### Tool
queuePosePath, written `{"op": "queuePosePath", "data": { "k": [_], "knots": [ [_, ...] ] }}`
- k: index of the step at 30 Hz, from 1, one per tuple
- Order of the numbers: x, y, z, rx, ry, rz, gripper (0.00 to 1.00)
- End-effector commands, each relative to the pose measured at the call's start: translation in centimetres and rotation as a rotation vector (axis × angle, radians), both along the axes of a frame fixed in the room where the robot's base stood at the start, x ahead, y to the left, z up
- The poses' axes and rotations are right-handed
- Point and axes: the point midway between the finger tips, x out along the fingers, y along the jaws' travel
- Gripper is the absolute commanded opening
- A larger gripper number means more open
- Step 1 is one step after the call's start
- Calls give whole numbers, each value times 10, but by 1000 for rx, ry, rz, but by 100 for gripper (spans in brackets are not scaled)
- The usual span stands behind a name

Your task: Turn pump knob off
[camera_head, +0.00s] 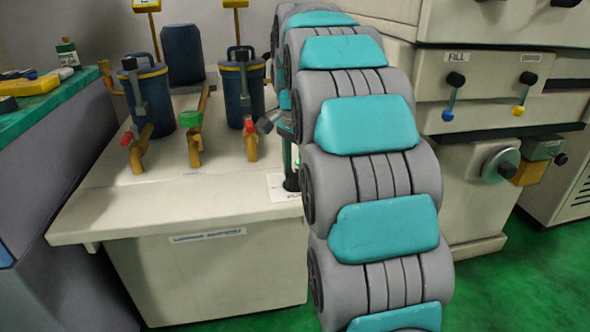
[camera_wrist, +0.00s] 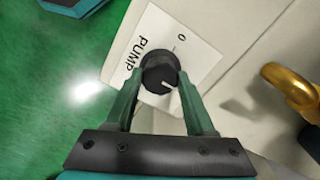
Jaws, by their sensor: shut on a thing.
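The pump knob (camera_wrist: 158,68) is round and black, with a short white mark on its top. It sits on a white label plate (camera_wrist: 200,62) printed "PUMP" and "0". The mark lies on the near right of the knob's top, while the "0" is beyond the knob, up and to the right. My gripper (camera_wrist: 160,78) has its green fingers on both sides of the knob, shut on it. In the head view the knob (camera_head: 291,184) shows at the bench's right edge, partly hidden by my arm.
The bench (camera_head: 190,205) carries blue canisters (camera_head: 145,95) and brass valves (camera_head: 194,150) left of my arm. A brass fitting (camera_wrist: 295,88) stands right of my gripper in the wrist view. A machine with FILL levers (camera_head: 450,100) stands at right.

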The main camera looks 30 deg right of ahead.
Motion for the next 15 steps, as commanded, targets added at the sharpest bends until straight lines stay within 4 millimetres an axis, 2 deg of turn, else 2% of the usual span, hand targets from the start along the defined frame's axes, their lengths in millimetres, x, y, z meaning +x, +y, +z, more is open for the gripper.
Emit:
{"op": "queuePosePath", "data": {
  "k": [1, 7, 15],
  "knots": [
    [0, 0, 0, 0, 0, 0, 21],
    [0, 0, 0, 0, 0, 0, 0],
    [0, 0, 0, 0, 0, 26, 0]
  ]
}}
